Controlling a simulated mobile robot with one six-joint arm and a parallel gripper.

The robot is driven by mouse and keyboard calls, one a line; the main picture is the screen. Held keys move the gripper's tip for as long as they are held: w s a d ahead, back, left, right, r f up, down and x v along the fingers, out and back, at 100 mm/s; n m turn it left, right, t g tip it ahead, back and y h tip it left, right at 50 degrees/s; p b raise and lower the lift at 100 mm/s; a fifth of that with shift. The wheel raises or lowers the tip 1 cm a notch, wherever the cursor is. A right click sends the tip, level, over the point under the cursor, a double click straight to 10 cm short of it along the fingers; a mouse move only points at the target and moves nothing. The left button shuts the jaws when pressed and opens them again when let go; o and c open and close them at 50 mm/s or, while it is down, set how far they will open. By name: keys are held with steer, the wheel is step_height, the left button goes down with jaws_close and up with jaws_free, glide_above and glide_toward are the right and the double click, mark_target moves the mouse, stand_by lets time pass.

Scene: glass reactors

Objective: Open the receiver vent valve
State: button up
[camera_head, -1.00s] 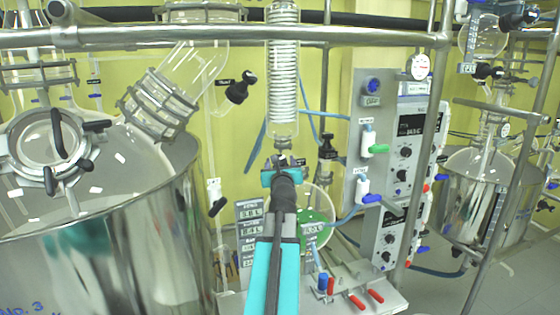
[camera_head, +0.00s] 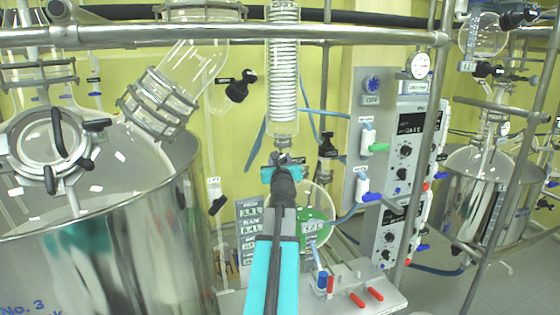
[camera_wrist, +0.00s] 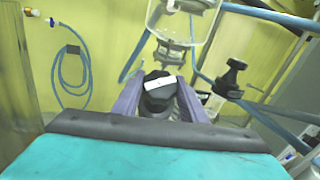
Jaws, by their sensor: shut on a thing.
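My gripper (camera_head: 283,160) is at the lower end of the coiled glass condenser (camera_head: 283,75), in front of the round glass receiver flask (camera_head: 318,200). In the wrist view my gripper's two fingers (camera_wrist: 160,98) are closed on the sides of a black valve knob (camera_wrist: 158,92) with a white mark on top. The knob's label cannot be read, and its lower part is hidden by my gripper. In the head view my gripper and arm hide most of this valve and part of the flask.
A large steel vessel (camera_head: 110,250) stands at the left. A control panel (camera_head: 405,150) with coloured valve handles is at the right. A horizontal metal rail (camera_head: 360,37) crosses above. Another black valve (camera_wrist: 232,72) and blue hoses (camera_wrist: 85,75) are near my gripper.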

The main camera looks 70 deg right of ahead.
steer(key=shift+d+f+n+t+y+b, duration=0.15)
steer(key=shift+n+t+y+b, duration=0.5)
steer(key=shift+b, duration=1.85)
steer(key=n+t+b, duration=0.1)
steer(key=n+b, duration=0.1)
steer(key=b, duration=0.1)
steer(key=shift+t+y+b, duration=0.25)
steer(key=shift+b, duration=0.05)
steer(key=shift+n+t+y+b, duration=0.6)
steer(key=shift+n+t+b, duration=0.1)
steer(key=shift+n+b, duration=0.35)
steer(key=shift+s+r+n+t+y+b, duration=0.15)
steer(key=shift+n+t+y+b, duration=0.35)
steer(key=shift+n+y, duration=0.6)
steer(key=n+y, duration=0.2)
steer(key=n+t+p, duration=0.1)
steer(key=shift+d+r+n+y, duration=0.1)
steer(key=shift+r+n+y, duration=0.2)
steer(key=shift+y, duration=0.1)
steer(key=n+y+p, duration=0.2)
steer(key=n+y, duration=0.2)
steer(key=shift+n+y+p, duration=0.3)
steer(key=shift+p, duration=0.1)
steer(key=shift+n+y+p, duration=0.8)
steer(key=shift+n+y, duration=0.1)
steer(key=shift+n, duration=0.2)
steer(key=shift+f+n+g+y+p, duration=0.2)
steer(key=shift+n+g+y+p, duration=0.3)
steer(key=shift+n+y, duration=0.2)
